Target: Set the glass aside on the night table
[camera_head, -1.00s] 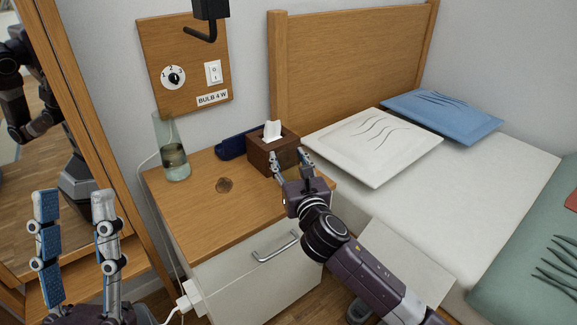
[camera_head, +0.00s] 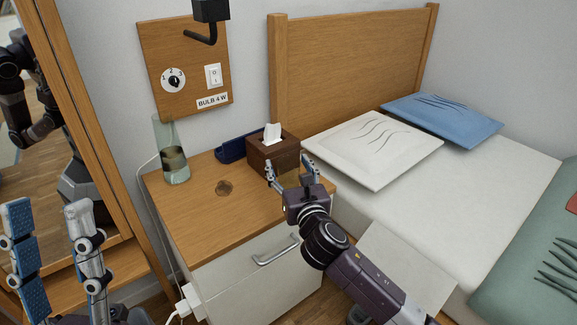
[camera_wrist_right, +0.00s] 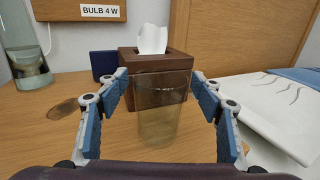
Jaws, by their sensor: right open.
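A clear, slightly brownish drinking glass (camera_wrist_right: 157,118) stands upright on the wooden top of the night table (camera_head: 215,225), in front of the tissue box. In the right wrist view it is between the two blue-padded fingers of my right gripper (camera_wrist_right: 160,88), with a gap on each side. In the head view my right gripper (camera_head: 288,168) is open by the tissue box, and the glass is hard to make out there. My left gripper (camera_head: 48,208) is open and empty at the lower left, away from the table.
A brown tissue box (camera_head: 272,154) and a dark blue object (camera_head: 232,149) are at the table's back. A tall vase (camera_head: 174,165) stands at the back left, near a round brown mark (camera_head: 224,187). The drawer handle (camera_head: 276,250) is in front; the bed (camera_head: 440,205) is right.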

